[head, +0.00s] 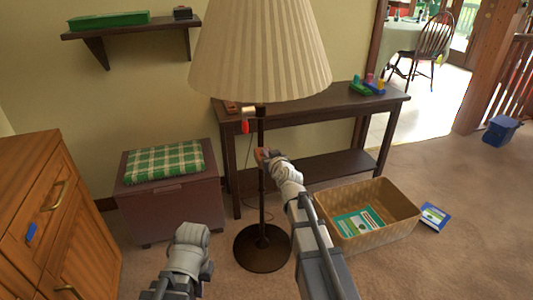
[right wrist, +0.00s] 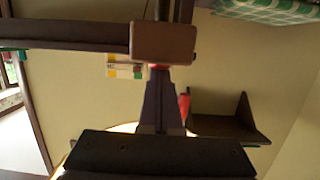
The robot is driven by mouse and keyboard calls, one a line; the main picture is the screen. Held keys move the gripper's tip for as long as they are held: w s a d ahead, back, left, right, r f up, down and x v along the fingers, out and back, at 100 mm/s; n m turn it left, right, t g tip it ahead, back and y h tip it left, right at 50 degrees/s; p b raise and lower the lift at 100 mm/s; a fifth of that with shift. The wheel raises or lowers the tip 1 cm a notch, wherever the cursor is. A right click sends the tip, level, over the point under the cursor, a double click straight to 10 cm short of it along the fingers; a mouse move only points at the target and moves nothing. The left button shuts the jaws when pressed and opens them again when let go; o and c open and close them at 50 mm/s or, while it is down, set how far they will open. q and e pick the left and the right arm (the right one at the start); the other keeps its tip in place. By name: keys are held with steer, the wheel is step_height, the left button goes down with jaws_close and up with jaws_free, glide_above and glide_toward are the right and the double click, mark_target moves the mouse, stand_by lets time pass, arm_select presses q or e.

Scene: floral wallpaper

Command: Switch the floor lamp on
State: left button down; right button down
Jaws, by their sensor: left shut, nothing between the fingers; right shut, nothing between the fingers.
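The floor lamp has a cream pleated shade (head: 260,50), a thin dark pole (head: 262,195) and a round dark base (head: 262,248). A small brown box (head: 260,154) sits on the pole, and it shows large in the right wrist view (right wrist: 163,42) with a red spot (right wrist: 158,67) on its near face. My right gripper (head: 269,160) is shut and empty, its tips at the red spot; I cannot tell whether they touch. The tips partly hide the spot. My left gripper (head: 190,237) is shut and empty, low and left of the lamp base.
A dark console table (head: 310,105) stands behind the lamp. A chest (head: 168,205) with a plaid cushion (head: 165,163) and a wooden cabinet (head: 40,215) stand left. A wicker basket (head: 395,215) is right of my right arm. A red-handled item (head: 245,126) shows beside the pole under the shade.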

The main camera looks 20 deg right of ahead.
steer(key=shift+f, duration=0.2)
steer(key=shift+w+d+r+p, duration=0.1)
steer(key=shift+w+r+p, duration=0.05)
steer(key=shift+r+p, duration=0.7)
step_height(320, 180, up, 4)
steer(key=p, duration=0.3)
steer(key=shift+f+p, duration=0.2)
steer(key=shift+p, duration=0.15)
steer(key=p+v, duration=0.1)
steer(key=v, duration=0.9)
steer(key=shift+f, duration=0.35)
